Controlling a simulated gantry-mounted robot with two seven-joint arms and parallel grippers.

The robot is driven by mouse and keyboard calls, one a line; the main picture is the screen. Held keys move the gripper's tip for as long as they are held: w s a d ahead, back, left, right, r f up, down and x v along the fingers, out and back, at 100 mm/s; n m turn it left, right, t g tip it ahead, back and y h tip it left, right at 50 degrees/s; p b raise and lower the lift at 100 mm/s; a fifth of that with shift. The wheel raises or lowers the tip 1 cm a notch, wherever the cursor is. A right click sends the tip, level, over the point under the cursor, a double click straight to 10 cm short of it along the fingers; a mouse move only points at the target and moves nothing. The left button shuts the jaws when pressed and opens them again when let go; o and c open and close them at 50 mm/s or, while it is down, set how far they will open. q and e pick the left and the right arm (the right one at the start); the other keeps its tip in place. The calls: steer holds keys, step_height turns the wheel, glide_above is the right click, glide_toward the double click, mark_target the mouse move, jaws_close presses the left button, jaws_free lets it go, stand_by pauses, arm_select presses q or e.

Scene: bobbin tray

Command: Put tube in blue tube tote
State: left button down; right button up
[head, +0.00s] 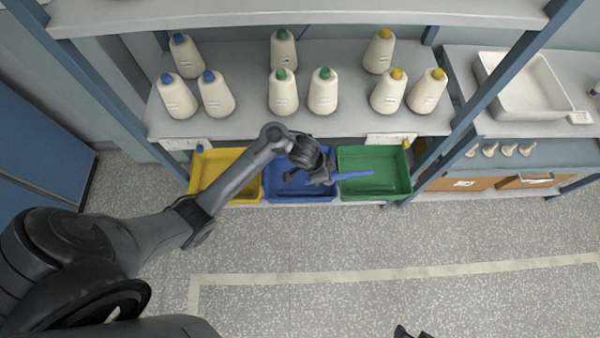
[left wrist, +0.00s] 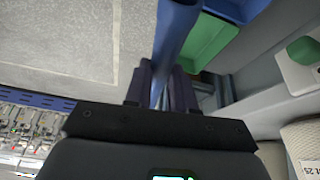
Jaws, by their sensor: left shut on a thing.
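My left gripper (head: 326,178) is shut on a blue tube (head: 352,175) in the head view. The tube sticks out to the right, from above the blue tote (head: 300,197) over the left part of the green tote (head: 390,188). In the left wrist view the tube (left wrist: 174,32) runs up from between the fingers (left wrist: 160,85). The blue tote is on the low shelf between the yellow and green totes, partly hidden by my left arm. A dark tip at the bottom edge of the head view seems to be my right gripper (head: 411,332); its jaws are not clear.
The yellow tote (head: 197,172) is left of the blue one. Above, a grey shelf (head: 245,125) bears several white bobbins with blue, green and yellow tips. A white tray (head: 530,110) is at the right. The floor in front is clear.

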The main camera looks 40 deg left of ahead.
arm_select(q)
steer(key=s+a+f+m+b, duration=0.1)
steer(key=a+f+b, duration=0.2)
steer(key=f+b, duration=0.4)
steer(key=s+a+f+b, duration=0.1)
steer(key=a+f+b, duration=0.25)
steer(key=f, duration=0.55)
steer(key=b, duration=1.9)
glide_above(292, 196)
step_height(292, 196, down, 19)
steer(key=shift+h, duration=0.3)
step_height(292, 196, down, 4)
steer(key=shift+b, duration=1)
steer(key=shift+f, duration=0.45)
steer(key=shift+r, duration=0.1)
